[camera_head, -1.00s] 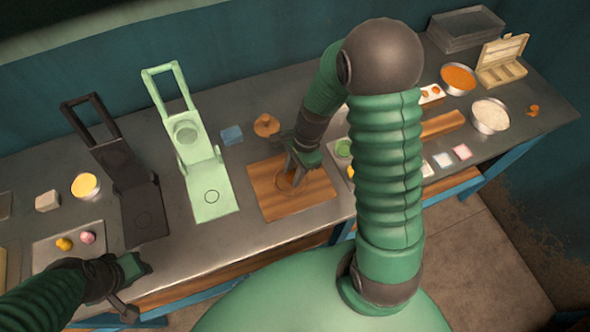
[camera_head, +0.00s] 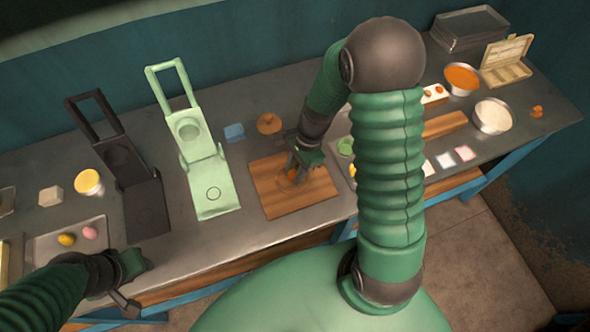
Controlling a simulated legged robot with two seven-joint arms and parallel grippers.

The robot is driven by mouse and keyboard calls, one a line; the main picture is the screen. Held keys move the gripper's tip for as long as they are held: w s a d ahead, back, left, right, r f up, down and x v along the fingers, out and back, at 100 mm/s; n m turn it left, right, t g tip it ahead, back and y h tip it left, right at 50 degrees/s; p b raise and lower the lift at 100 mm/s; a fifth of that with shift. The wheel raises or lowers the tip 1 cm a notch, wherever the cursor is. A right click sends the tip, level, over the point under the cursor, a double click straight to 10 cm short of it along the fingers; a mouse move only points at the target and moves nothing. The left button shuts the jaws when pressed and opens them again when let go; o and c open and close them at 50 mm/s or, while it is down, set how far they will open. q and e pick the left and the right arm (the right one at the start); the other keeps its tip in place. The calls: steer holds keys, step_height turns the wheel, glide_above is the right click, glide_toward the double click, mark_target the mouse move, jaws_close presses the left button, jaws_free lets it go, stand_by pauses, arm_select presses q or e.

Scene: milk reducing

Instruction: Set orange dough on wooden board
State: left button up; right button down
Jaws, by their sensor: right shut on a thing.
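The wooden board (camera_head: 270,198) lies flat near the front of the table's middle. My right gripper (camera_head: 293,176) points down over the board's upper right part. It is shut on the orange dough (camera_head: 292,174), a small orange patch showing between the fingers, mostly hidden by them. The dough is at or just above the board's surface; I cannot tell whether it touches.
A light green press (camera_head: 215,190) and a dark press (camera_head: 147,208) stand open left of the board. A tray (camera_head: 50,246) with a yellow and a pink ball is at far left. A blue block (camera_head: 234,132) and a brown knobbed object (camera_head: 269,123) sit behind the board. Bowls stand right.

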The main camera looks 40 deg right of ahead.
steer(key=shift+s+f, duration=0.1)
steer(key=c, duration=1)
jaws_free()
steer(key=shift+s, duration=0.1)
steer(key=shift+f, duration=0.1)
steer(key=shift+a, duration=0.1)
steer(key=shift+o, duration=0.4)
